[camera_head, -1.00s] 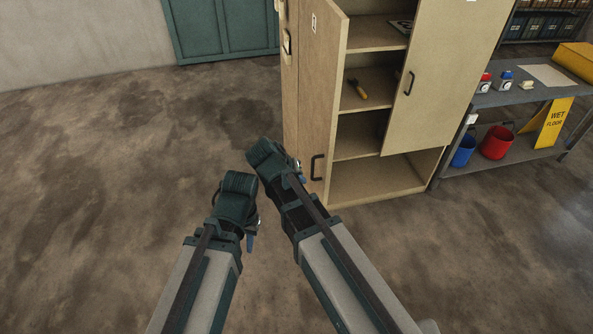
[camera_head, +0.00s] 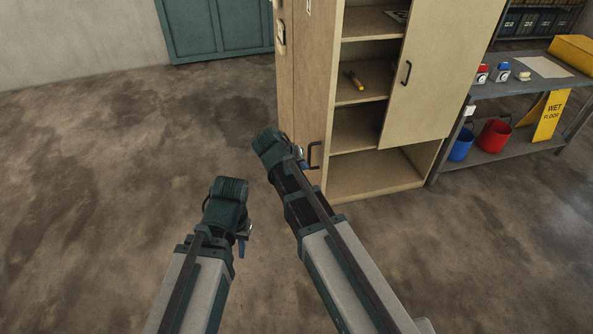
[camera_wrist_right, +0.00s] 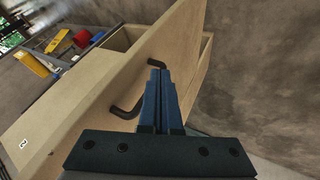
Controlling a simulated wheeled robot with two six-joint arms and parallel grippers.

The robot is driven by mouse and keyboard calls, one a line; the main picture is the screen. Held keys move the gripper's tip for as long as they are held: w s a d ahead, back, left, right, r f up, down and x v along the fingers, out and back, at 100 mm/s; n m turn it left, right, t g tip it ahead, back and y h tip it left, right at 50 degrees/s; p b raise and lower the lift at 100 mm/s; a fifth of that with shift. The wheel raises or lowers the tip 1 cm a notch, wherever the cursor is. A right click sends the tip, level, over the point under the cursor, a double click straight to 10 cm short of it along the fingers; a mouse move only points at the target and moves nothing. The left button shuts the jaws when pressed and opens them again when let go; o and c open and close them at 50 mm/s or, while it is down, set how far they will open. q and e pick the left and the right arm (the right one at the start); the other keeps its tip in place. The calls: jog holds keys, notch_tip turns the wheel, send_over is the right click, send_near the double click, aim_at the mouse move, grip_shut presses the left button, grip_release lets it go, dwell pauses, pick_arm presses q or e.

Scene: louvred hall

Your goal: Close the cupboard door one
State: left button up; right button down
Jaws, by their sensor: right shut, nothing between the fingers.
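The tan cupboard (camera_head: 378,188) stands right of my arms in the head view. Its left door (camera_head: 313,85), with a dark handle (camera_head: 314,155) low on it, stands open, and shelves show beside it. The right door (camera_head: 440,75) hangs in front of part of the shelves. My right gripper (camera_head: 302,160) is shut and empty beside the left door's handle. In the right wrist view its blue fingers (camera_wrist_right: 158,80) overlap the door panel (camera_wrist_right: 95,95) near the handle (camera_wrist_right: 124,110); contact cannot be told. My left gripper (camera_head: 244,236) is lower left, away from the cupboard, its fingers mostly hidden.
A grey bench (camera_head: 480,93) with bottles stands right of the cupboard, with blue (camera_head: 460,147) and red (camera_head: 494,137) buckets and a yellow wet-floor sign (camera_head: 549,117). A yellow-handled tool (camera_head: 354,80) lies on a shelf. The floor at left is clear.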

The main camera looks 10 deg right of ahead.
aim_at(321, 168)
pick_arm(q)
jog(key=shift+f, duration=0.25)
pick_arm(e)
jog(key=shift+w+d+f, duration=0.1)
jog(key=shift+d+f, duration=0.05)
jog(key=shift+d, duration=0.95)
jog(key=shift+d+f, duration=0.1)
jog(key=shift+d, duration=1)
